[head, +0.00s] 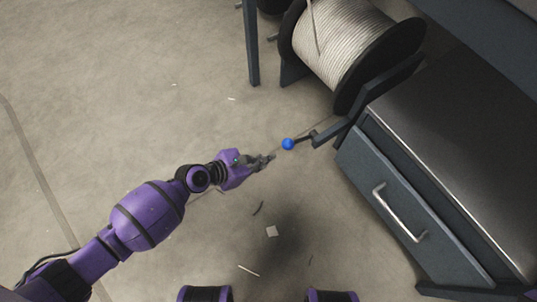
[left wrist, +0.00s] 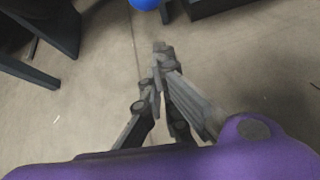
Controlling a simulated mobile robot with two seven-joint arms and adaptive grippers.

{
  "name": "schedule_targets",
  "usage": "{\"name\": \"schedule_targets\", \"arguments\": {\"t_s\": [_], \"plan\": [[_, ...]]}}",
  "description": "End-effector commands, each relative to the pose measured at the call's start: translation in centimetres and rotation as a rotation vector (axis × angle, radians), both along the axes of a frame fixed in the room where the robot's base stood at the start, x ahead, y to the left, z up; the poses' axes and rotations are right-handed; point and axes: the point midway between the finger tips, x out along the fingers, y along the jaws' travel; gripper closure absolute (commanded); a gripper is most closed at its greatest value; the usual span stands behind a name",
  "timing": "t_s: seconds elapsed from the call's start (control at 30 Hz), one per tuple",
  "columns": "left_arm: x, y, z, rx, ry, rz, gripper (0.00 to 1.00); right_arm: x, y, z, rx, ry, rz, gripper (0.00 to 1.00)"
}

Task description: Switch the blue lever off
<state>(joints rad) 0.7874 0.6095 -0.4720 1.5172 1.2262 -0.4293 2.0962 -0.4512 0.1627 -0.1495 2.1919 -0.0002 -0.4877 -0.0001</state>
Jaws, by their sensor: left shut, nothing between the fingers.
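The blue lever (head: 288,144) shows as a blue ball knob on a dark arm. The arm joins a dark bar beside the cable drum in the head view. In the left wrist view the blue knob (left wrist: 146,3) is cut off by the top edge. My left gripper (head: 270,157) is shut and empty. Its fingertips are just left of the knob and a little below it in the head view, with a small gap between. In the left wrist view the closed fingertips (left wrist: 160,47) point up toward the knob. My right gripper is not in view.
A cable drum (head: 345,45) on a dark frame stands behind the lever. A grey cabinet (head: 450,110) with a drawer handle (head: 398,213) is at the right. Small scraps (head: 271,231) lie on the concrete floor. The floor at the left is clear.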

Motion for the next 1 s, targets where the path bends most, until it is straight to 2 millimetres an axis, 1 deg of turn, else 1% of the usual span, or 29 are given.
{"name": "schedule_targets", "arguments": {"t_s": [0.03,0.2,0.33,0.67,0.77,1.0], "plan": [[0.4,-0.5,0.9,-0.001,-0.006,-0.002,1.0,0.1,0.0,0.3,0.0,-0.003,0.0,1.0],[0.8,-1.5,1.7,0.0,-0.002,0.0,1.0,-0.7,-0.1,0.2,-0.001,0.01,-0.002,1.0],[0.9,-1.7,2.0,0.001,-0.002,0.0,1.0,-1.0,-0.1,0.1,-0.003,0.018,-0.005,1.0],[0.9,-1.7,2.0,0.002,-0.001,0.0,1.0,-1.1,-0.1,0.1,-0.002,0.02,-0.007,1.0],[0.9,-1.7,2.2,0.005,0.002,0.001,1.0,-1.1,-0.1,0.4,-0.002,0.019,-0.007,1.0],[1.0,-1.7,3.1,0.033,0.021,0.001,1.0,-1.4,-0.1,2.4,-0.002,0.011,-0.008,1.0]]}}
